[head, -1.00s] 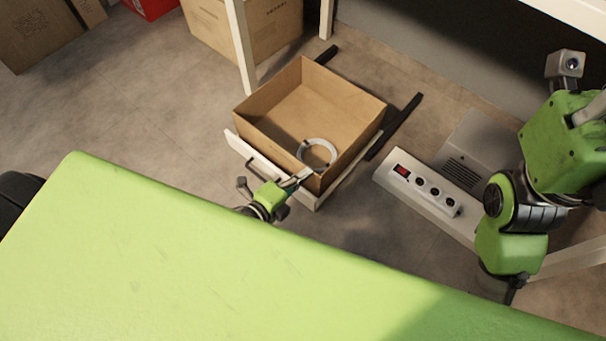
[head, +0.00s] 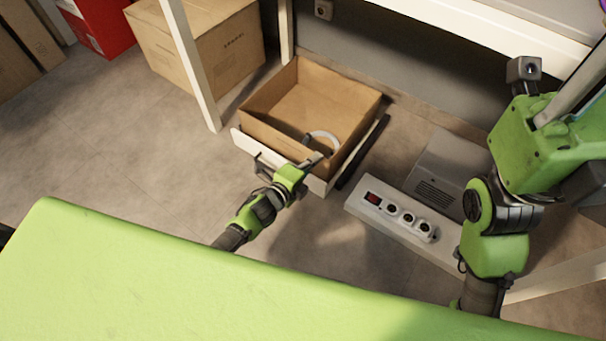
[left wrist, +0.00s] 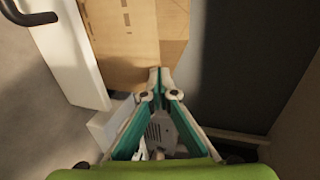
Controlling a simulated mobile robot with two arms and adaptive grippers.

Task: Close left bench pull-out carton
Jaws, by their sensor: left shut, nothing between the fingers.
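The pull-out carton (head: 288,124) is an open brown box behind a white front panel (head: 243,146) with a dark handle, low under the bench. It sticks out partway. In the left wrist view the carton wall (left wrist: 125,40), the white panel (left wrist: 72,45) and the handle (left wrist: 28,14) show at upper left. My left gripper (head: 316,158) is at the panel's right part, fingertips by its upper edge; I cannot tell if they touch. Its fingers meet, empty, in the left wrist view (left wrist: 157,82). My right arm shows at right, its gripper out of view.
A power strip (head: 392,219) and a grey box (head: 445,172) lie right of the carton. A black rail (head: 364,153) runs along its right side. White bench legs (head: 191,66) stand behind. A closed carton (head: 205,50) and a red box (head: 98,25) are upper left. Floor at left is clear.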

